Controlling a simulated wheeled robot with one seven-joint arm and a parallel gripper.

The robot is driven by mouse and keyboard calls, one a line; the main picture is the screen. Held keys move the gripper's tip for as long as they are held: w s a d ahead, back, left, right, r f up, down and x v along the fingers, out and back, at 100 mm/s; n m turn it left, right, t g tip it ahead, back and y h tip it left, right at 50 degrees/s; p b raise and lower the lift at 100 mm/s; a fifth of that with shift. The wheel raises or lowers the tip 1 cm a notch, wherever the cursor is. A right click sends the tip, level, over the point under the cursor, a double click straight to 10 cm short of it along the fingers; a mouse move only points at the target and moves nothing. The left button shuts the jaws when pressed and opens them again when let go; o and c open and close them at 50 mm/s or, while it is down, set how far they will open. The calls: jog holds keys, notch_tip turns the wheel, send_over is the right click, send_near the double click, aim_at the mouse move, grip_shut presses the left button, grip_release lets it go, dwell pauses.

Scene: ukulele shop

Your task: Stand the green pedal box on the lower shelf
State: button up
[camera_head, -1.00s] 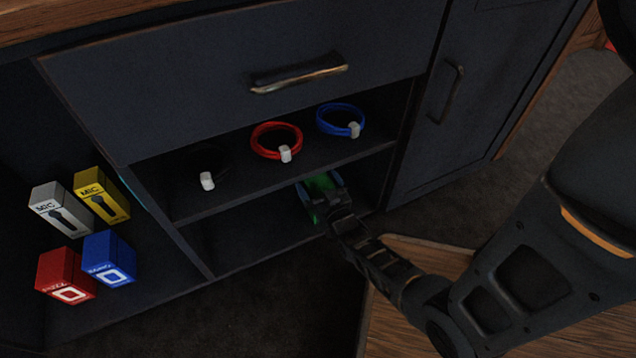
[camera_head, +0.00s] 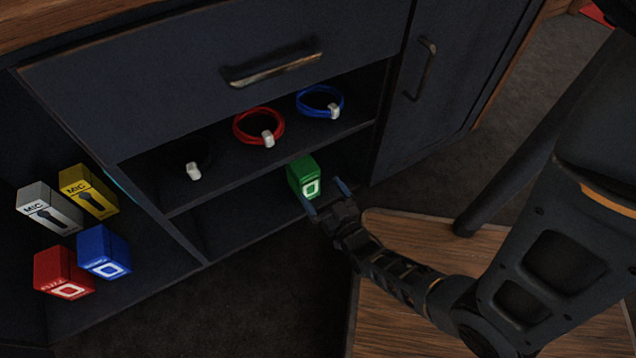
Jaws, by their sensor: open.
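The green pedal box (camera_head: 302,176) stands upright on the lower shelf (camera_head: 228,222), toward its right end, with its white square label facing out. My gripper (camera_head: 326,198) is open just in front of the box, its two fingers spread and nothing between them. The fingertips are near the lower front of the box and look apart from it.
Cable coils, one red (camera_head: 259,126) and one blue (camera_head: 320,102), lie on the upper shelf with a dark one (camera_head: 195,168). Red (camera_head: 62,272) and blue (camera_head: 103,252) boxes and two MIC boxes (camera_head: 88,190) stand at left. The lower shelf's left part is clear.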

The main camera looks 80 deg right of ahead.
jog(key=s+a+r+n+t+y, duration=0.1)
jog(key=s+a+r+n+y, duration=0.1)
jog(key=a+r, duration=0.6)
jog(key=s+a+r+n+t+y, duration=0.1)
jog(key=a+r+n+y, duration=0.3)
jog(key=r, duration=1)
jog(key=s+a+r+n+t+y, duration=0.1)
jog(key=s+a+r+n+y, duration=0.2)
jog(key=a+r+y, duration=0.4)
jog(key=a+r, duration=0.5)
jog(key=shift+s+a+n+y, duration=0.3)
jog(key=shift+a+n, duration=0.1)
